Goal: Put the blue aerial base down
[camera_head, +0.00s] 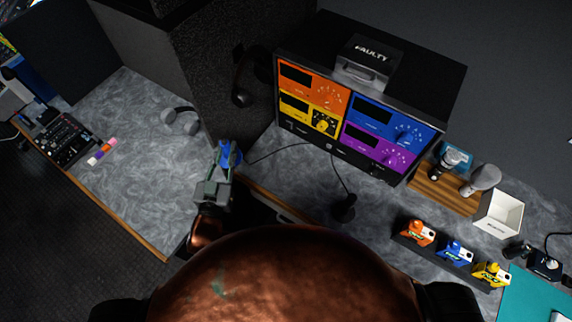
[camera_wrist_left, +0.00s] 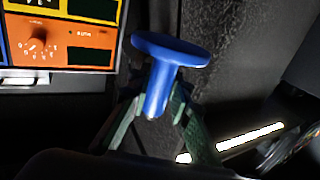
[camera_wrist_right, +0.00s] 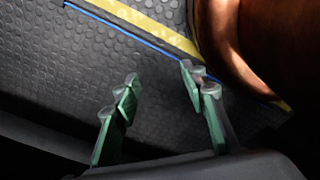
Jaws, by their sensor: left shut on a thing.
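The blue aerial base (camera_wrist_left: 170,50) has a flat round disc and a narrower stem. My left gripper (camera_wrist_left: 157,104) is shut on the stem, with the disc beyond the fingertips. In the head view the blue aerial base (camera_head: 229,153) is in my left gripper (camera_head: 222,168), near the desk's front edge and left of the equipment rack. I cannot tell its exact height above the desk. My right gripper (camera_wrist_right: 162,84) is open and empty over the dark studded floor in the right wrist view. It does not show in the head view.
The rack (camera_head: 365,110) has orange, yellow, blue and purple panels. Headphones (camera_head: 180,119) lie on the left desk (camera_head: 130,185), which has clear room. A black microphone stand (camera_head: 343,208), a white box (camera_head: 498,214) and orange, blue and yellow packs (camera_head: 455,252) stand to the right.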

